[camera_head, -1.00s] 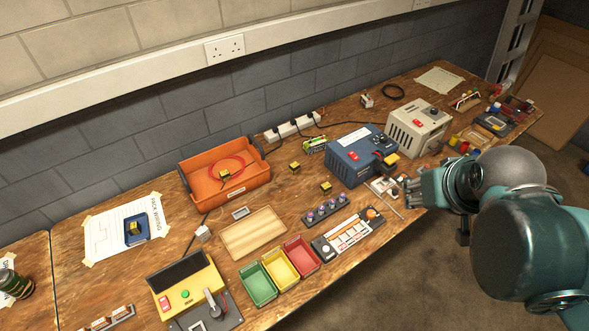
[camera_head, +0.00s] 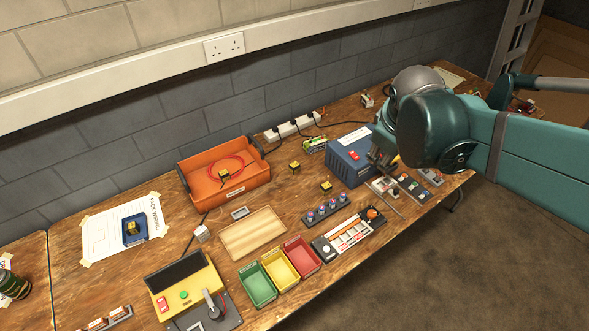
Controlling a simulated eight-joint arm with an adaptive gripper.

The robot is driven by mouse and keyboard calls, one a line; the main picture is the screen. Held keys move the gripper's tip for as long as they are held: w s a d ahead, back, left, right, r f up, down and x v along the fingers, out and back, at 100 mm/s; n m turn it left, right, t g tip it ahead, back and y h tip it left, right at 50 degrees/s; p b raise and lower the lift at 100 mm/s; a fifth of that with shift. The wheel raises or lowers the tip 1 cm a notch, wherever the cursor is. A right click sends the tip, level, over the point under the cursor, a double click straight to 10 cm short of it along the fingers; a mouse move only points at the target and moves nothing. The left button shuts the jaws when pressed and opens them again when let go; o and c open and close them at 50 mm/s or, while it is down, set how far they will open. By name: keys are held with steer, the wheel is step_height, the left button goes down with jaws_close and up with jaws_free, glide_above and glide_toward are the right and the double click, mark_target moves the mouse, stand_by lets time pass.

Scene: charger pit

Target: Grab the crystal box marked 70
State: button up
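Several small yellow-and-black boxes are in view, and no number on them is legible. One box (camera_head: 294,165) stands on the table behind another box (camera_head: 326,187). A third box (camera_head: 223,173) is in the orange tray, and a fourth box (camera_head: 132,227) sits on a blue holder at the left. My gripper (camera_head: 379,160) is low at the right front of the blue charger unit (camera_head: 345,158). My arm hides part of that area, and a bit of yellow shows beside the fingers. I cannot tell whether they are open or hold anything.
The orange tray (camera_head: 195,198) holds a red cable. Green, yellow and red bins (camera_head: 258,285), a wooden tray (camera_head: 237,246) and a row of small parts (camera_head: 328,212) fill the front. A yellow tester (camera_head: 184,284) stands at front left.

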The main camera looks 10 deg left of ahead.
steer(key=w+a+f+n, duration=0.4)
steer(key=w+a+n, duration=0.1)
steer(key=w+a, duration=0.2)
steer(key=n+h+b, duration=0.3)
steer(key=n, duration=1)
glide_toward(293, 165)
steer(key=shift+w+d+f+g, duration=0.3)
steer(key=shift+w+d+f, duration=0.15)
steer(key=shift+w+f, duration=0.2)
steer(key=shift+x, duration=1.25)
steer(key=shift+b+x, duration=0.95)
steer(key=shift+x, duration=1.65)
